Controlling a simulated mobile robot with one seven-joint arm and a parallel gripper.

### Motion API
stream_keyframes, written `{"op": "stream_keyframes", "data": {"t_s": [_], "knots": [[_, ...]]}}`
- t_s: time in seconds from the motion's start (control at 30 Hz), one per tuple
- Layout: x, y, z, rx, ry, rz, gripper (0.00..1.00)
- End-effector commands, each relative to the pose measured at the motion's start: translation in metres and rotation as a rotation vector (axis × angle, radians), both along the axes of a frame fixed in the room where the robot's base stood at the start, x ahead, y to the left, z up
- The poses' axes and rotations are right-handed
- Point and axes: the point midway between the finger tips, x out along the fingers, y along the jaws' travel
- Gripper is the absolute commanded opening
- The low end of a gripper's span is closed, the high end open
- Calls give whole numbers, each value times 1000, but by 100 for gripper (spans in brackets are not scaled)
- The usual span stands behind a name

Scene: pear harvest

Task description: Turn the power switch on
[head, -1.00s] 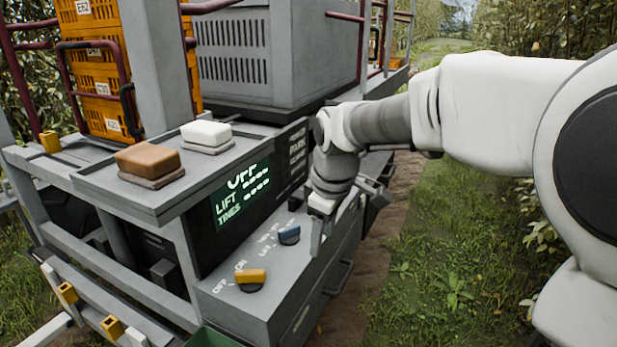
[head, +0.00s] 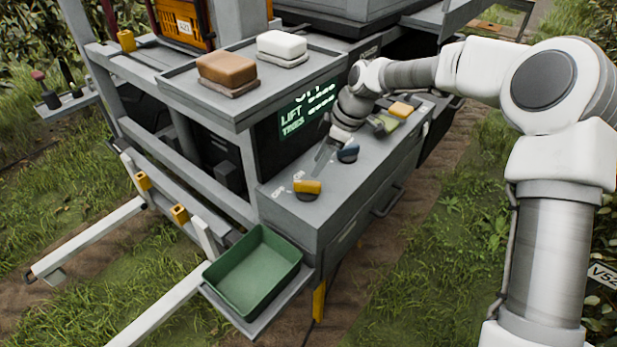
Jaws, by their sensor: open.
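The power switch (head: 308,187) is a yellow bar on a dark round base, near the front end of the grey console (head: 330,208). OFF and ON are printed beside it. Its bar lies roughly left to right in the picture; I cannot tell the exact setting. My gripper (head: 322,158) points down over the console, just left of the blue knob and behind the yellow switch, apart from the switch. It is empty, with its fingers partly blurred into the grey surface. A lit screen (head: 300,112) shows OFF, LIFT and TINES, its top line partly hidden.
A shelf (head: 232,108) with a brown block (head: 226,68) and a white block (head: 281,45) overhangs the screen. A green tray (head: 262,270) sits below the console front. Another yellow piece (head: 400,109) lies at the console's far end. Open grass lies right.

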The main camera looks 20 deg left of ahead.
Motion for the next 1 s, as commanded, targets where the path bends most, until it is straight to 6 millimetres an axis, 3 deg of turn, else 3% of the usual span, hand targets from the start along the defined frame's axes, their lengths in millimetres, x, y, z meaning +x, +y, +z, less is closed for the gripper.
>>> {"op": "stream_keyframes", "data": {"t_s": [0.3,0.5,0.77,1.0], "knots": [[-4,22,-52,-1,4,1,55],[-4,26,-65,-1,1,-1,55],[-4,27,-66,-1,0,-1,55],[-4,27,-66,-1,0,-1,15]]}}
